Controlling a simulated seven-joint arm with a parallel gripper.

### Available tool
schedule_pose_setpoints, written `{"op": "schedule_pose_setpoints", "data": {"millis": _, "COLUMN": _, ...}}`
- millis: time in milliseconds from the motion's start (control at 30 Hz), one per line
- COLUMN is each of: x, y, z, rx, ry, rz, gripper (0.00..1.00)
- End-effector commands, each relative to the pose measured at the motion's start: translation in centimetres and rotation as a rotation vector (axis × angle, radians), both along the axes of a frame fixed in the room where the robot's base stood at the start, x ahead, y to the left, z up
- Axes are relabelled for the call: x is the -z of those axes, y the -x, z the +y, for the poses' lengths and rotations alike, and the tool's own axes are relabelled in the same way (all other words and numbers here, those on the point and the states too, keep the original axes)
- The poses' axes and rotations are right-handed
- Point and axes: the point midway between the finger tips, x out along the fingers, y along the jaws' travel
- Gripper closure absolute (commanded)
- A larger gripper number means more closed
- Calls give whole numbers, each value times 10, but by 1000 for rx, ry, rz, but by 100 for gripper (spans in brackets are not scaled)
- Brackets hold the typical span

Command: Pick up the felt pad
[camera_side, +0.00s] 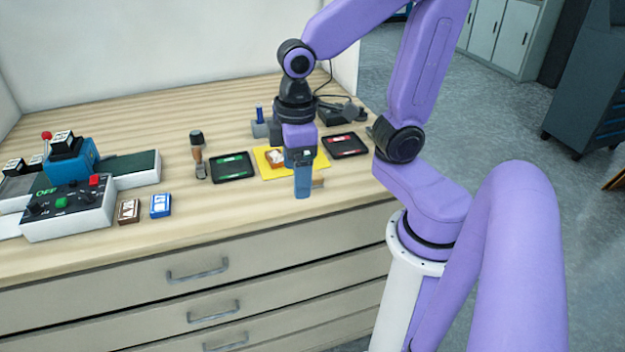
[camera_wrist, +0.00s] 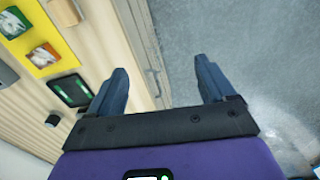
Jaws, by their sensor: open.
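No thing is plainly marked as the felt pad; I cannot tell whether it is the flat yellow sheet (camera_side: 263,171) or one of the small labelled squares on it. The sheet also shows in the wrist view (camera_wrist: 62,54), at the upper left. On it lie an orange square with a white print (camera_side: 276,157) and, in the wrist view, a green one (camera_wrist: 13,22). My gripper (camera_side: 303,192) points down near the table's front edge, hiding part of the sheet. In the wrist view its blue fingers (camera_wrist: 162,85) stand apart with nothing between them.
A black tray with a green panel (camera_side: 233,167) lies left of the sheet, and one with a red panel (camera_side: 345,145) right of it. A brush-like tool (camera_side: 197,155), brown block (camera_side: 129,211), blue block (camera_side: 160,206) and control box (camera_side: 68,208) are further left. Bare wood lies in front.

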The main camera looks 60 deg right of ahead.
Motion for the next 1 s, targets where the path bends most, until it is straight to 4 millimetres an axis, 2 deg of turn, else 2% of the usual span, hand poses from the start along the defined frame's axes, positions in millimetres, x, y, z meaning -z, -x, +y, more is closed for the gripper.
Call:
{"op": "schedule_pose_setpoints", "data": {"millis": 200, "x": -5, "y": -35, "z": -9, "rx": 173, "ry": 1, "rz": 1, "gripper": 17}}
{"op": "schedule_pose_setpoints", "data": {"millis": 500, "x": -11, "y": -73, "z": -27, "rx": 404, "ry": 3, "rz": 5, "gripper": 17}}
{"op": "schedule_pose_setpoints", "data": {"millis": 800, "x": -17, "y": -99, "z": -53, "rx": 637, "ry": 5, "rz": 9, "gripper": 17}}
{"op": "schedule_pose_setpoints", "data": {"millis": 1000, "x": -21, "y": -108, "z": -73, "rx": 793, "ry": 5, "rz": 12, "gripper": 17}}
